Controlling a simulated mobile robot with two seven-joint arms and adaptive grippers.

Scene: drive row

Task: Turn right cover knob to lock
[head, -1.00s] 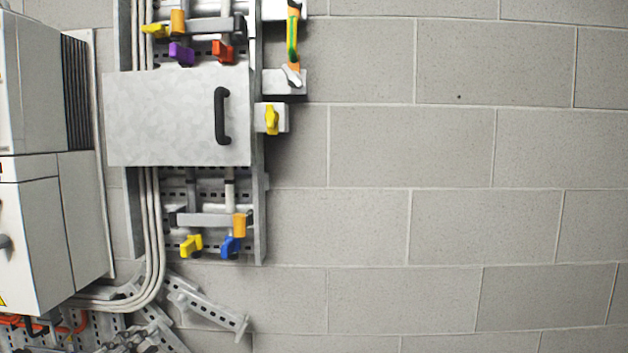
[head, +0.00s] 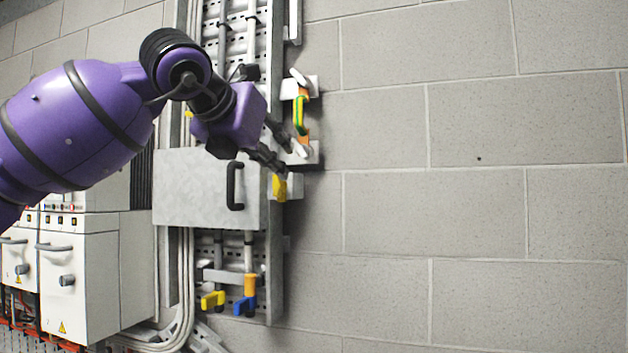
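The yellow cover knob (head: 280,188) sits on a small grey plate at the right edge of the grey metal cover (head: 190,195). The knob looks upright, with its top close to a finger of my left gripper. My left gripper (head: 287,161) is open, its two dark fingers apart, just above the knob. I cannot tell whether a finger touches the knob; nothing shows between the fingers. The cover lies flat over the middle of the panel and carries a black handle (head: 235,186). My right gripper is not in view.
A green-yellow striped strap (head: 299,115) with white end pieces is just above and right of the gripper. Yellow (head: 212,300) and blue (head: 244,305) valve handles are below the cover. White cabinets (head: 80,280) stand at lower left. The block wall at right is bare.

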